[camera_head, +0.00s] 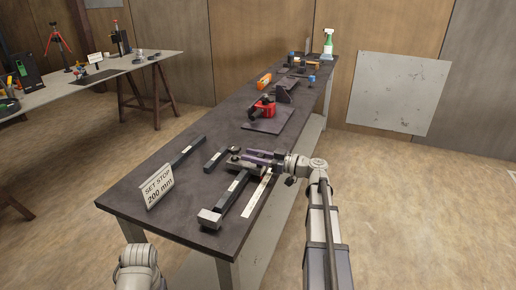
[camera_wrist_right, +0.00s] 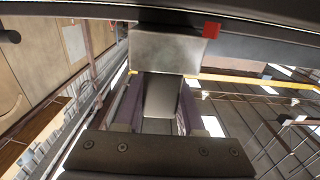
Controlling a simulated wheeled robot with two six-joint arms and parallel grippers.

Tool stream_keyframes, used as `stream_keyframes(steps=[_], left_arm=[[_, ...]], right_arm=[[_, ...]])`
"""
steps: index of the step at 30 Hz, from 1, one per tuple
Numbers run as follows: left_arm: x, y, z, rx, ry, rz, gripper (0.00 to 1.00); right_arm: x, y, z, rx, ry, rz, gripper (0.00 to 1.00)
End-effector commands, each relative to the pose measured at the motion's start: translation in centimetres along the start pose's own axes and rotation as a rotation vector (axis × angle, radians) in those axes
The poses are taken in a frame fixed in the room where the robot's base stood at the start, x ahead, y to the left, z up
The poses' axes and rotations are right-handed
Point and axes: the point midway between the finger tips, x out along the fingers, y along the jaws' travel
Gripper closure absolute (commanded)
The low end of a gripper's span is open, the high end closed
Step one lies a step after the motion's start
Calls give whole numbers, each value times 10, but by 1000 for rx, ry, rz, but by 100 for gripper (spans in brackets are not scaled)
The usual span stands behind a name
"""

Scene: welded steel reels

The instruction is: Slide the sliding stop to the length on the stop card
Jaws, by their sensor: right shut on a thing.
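The stop card (camera_head: 157,187) stands at the near left of the dark bench and reads "SET STOP 200 mm". A dark rail (camera_head: 231,192) runs away from a grey end block (camera_head: 209,218) near the bench's front edge. My right gripper (camera_head: 238,157), with purple fingers, is at the far part of the rail. In the right wrist view its fingers (camera_wrist_right: 160,105) are shut on a grey metal block, the sliding stop (camera_wrist_right: 168,52), which has a red piece (camera_wrist_right: 211,29) at its corner. In the head view the gripper largely hides the stop. My left gripper is out of view.
A pale strip (camera_head: 257,194) lies right of the rail. Loose dark bars (camera_head: 187,151) lie to its left. Farther back are a red clamp-like tool (camera_head: 263,108) on a plate, an orange item (camera_head: 264,81) and a spray bottle (camera_head: 328,42). Bare bench lies between card and rail.

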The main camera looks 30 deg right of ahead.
Motion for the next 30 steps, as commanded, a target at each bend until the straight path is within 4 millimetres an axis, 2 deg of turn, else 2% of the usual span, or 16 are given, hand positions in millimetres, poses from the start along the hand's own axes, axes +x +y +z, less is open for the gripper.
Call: stream_keyframes(steps=[1, 3, 11, 12, 18, 20, 27, 30], left_arm=[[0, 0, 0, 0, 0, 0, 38], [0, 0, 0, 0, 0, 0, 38], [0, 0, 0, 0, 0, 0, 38], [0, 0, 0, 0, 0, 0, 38], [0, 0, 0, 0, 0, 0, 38], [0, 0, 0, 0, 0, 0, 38], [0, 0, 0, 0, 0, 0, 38], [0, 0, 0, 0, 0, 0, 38]], right_arm=[[-1, -19, 0, 0, -1, -5, 100], [-1, -26, 0, 0, -1, -5, 100], [0, -24, 0, 0, -1, -4, 100], [0, -24, 0, 0, -1, -4, 62], [0, -24, 0, 0, -1, -4, 39], [0, -24, 0, 0, -1, -3, 32], [-1, -23, 0, 0, -1, -3, 32], [-8, -23, 0, 0, -1, -1, 32]])
